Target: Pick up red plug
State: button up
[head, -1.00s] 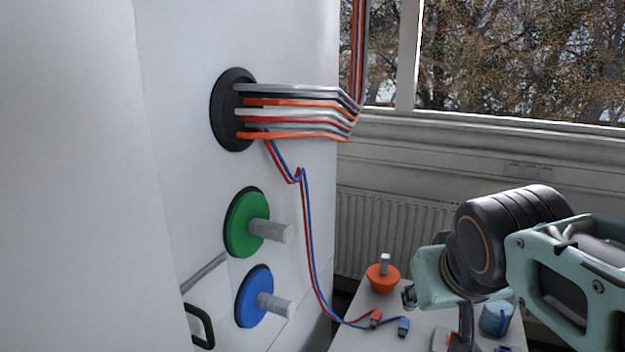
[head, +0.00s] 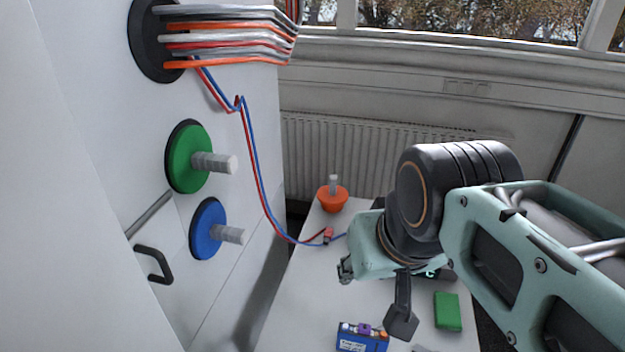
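The red plug (head: 328,234) is on the white table, at the end of a red cable that hangs from the cabinet wall. A blue cable runs beside it, and its end is hidden behind my arm. My gripper (head: 345,271) is in the head view, to the lower right of the red plug and apart from it in the picture. It is seen from the side and is small, so I cannot tell whether its fingers are open or shut.
An orange cone-shaped piece (head: 332,199) with a grey pin stands behind the plug. A blue battery box (head: 362,338) and a green block (head: 447,311) are on the table (head: 290,310). Green (head: 188,156) and blue (head: 208,229) round ports and a black handle (head: 154,263) stick out from the cabinet.

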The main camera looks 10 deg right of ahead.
aim_at(329, 232)
jog(key=z, duration=0.7)
jog(key=k+l+u, duration=0.25)
jog(key=l, duration=0.2)
jog(key=k+l+u, duration=0.2)
jog(key=l, duration=0.25)
